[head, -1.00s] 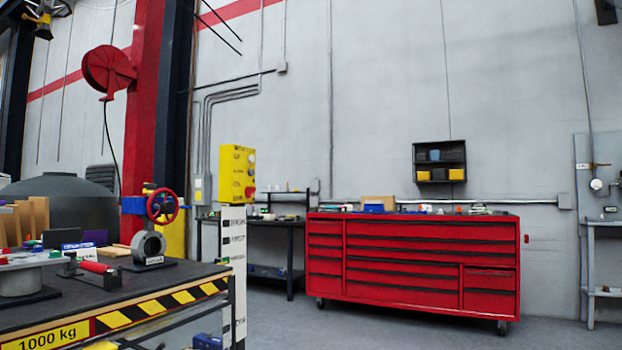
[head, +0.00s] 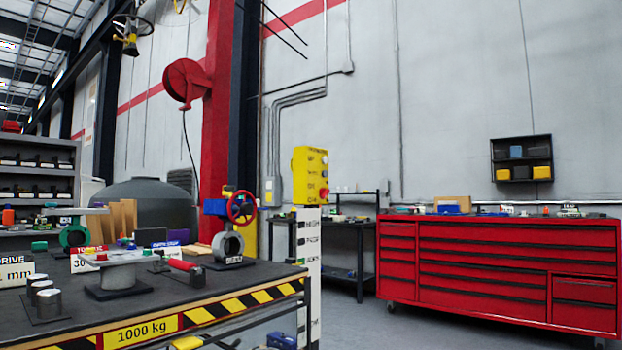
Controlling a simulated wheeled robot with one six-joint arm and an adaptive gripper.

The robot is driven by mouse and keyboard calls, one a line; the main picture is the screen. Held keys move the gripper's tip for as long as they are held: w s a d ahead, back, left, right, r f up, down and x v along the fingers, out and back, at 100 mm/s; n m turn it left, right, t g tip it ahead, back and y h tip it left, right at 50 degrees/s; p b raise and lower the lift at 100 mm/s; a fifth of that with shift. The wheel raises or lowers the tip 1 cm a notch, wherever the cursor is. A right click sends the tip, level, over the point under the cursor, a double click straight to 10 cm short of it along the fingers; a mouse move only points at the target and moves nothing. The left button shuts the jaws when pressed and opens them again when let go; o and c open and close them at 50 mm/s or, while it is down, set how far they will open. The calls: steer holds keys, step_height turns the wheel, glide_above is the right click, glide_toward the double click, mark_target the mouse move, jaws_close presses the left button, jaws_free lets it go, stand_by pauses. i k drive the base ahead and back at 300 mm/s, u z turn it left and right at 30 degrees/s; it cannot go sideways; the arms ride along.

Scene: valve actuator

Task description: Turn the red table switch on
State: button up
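A small device with a red cylindrical handle (head: 181,264) lies on the dark top of the workbench (head: 240,277), near its right part. It looks like the red table switch, with the handle lying low and nearly flat. Whether it is on or off cannot be told. A valve with a red handwheel (head: 241,207) and a grey round body stands behind it to the right. My gripper is not in view.
A grey flanged part (head: 122,272) stands left of the red handle, with metal cylinders (head: 48,303) further left. A yellow control box (head: 310,175) on a white post (head: 308,265) stands beside the bench. A red tool cabinet (head: 480,262) is at right, with open floor before it.

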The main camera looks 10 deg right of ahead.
mark_target(324, 192)
steer(key=z, duration=0.5)
steer(key=i, duration=1)
steer(key=z, duration=0.55)
steer(key=i, duration=1.55)
steer(key=u, duration=0.5)
